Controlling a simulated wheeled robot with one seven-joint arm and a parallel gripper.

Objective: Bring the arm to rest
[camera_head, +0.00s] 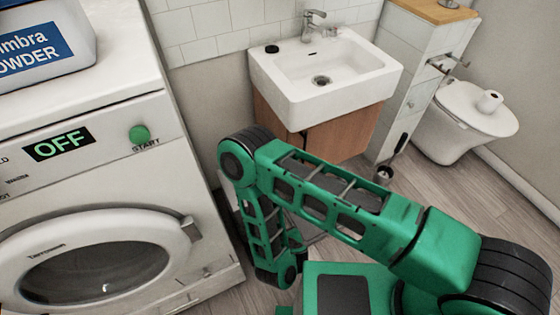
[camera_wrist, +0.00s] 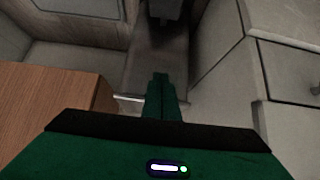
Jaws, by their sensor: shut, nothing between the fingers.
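My green arm fills the lower right of the head view, bent at an elbow with its forearm hanging down between the washing machine (camera_head: 100,190) and the sink cabinet (camera_head: 335,135). My gripper (camera_wrist: 161,76) shows in the wrist view as narrow green fingers pressed together, with nothing between them. It points toward a dark narrow gap near the floor. In the head view I cannot make out the fingertips.
A white sink (camera_head: 325,75) with a tap (camera_head: 313,22) stands against the tiled wall. A detergent box (camera_head: 40,45) sits on the washing machine. A toilet (camera_head: 462,125) is at the right. In the wrist view, a wooden panel (camera_wrist: 55,100) is close at the left.

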